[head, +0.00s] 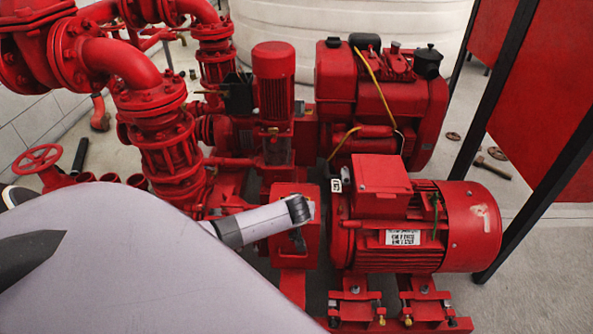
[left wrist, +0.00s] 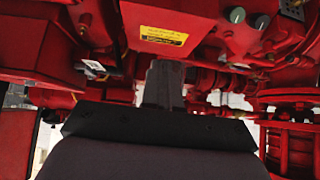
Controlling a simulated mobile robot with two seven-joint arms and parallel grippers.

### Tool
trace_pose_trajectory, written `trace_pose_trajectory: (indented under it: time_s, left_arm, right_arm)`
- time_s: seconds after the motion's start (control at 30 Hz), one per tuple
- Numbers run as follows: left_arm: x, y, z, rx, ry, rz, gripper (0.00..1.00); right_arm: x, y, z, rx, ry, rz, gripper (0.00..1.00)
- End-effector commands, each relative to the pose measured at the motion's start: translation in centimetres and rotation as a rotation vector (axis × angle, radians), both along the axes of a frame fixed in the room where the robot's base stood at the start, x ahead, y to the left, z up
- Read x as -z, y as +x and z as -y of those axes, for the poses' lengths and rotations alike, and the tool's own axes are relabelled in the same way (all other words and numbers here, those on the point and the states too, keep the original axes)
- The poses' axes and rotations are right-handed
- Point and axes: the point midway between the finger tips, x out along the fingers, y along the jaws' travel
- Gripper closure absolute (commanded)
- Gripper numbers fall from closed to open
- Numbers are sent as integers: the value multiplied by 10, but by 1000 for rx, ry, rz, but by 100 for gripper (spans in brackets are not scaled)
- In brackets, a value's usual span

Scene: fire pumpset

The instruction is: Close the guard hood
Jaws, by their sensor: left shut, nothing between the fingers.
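The guard hood appears to be the red box-shaped cover (head: 295,189) between the pump and the large motor in the head view. A dark gap shows low on its front, partly behind my arm; I cannot tell how far the hood is open. My left gripper (head: 304,209) is at the front of this cover, close to it or touching; the contact is not clear. In the left wrist view its dark fingers (left wrist: 163,84) are together and empty, pointing at red machinery below a red panel with a yellow label (left wrist: 164,38). My right gripper is not in view.
The red motor (head: 470,226) with its terminal box (head: 381,174) stands close to the right of my left gripper. A vertical pump (head: 274,85) and a red engine (head: 335,85) stand behind. Flanged pipes (head: 168,140) fill the left. Black posts (head: 497,115) stand at right.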

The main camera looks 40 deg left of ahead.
Motion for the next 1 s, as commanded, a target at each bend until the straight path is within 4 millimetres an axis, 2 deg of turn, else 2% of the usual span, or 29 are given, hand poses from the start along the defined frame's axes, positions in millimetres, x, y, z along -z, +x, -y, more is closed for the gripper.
trace_pose_trajectory:
  time_s: [0.03,0.37,0.53,0.8,0.9,1.0]
  left_arm:
    - [18,-4,4,2,16,21,100]
    - [80,-19,17,-1,150,182,100]
    - [110,-24,20,-2,153,185,100]
    - [161,-27,23,-2,154,184,100]
    - [181,-27,22,-3,154,184,100]
    - [200,-26,22,-2,154,184,100]
  right_arm:
    - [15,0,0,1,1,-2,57]
    - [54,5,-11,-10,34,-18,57]
    - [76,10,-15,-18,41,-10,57]
    - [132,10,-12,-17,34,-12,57]
    - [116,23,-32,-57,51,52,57]
    - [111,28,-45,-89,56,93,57]
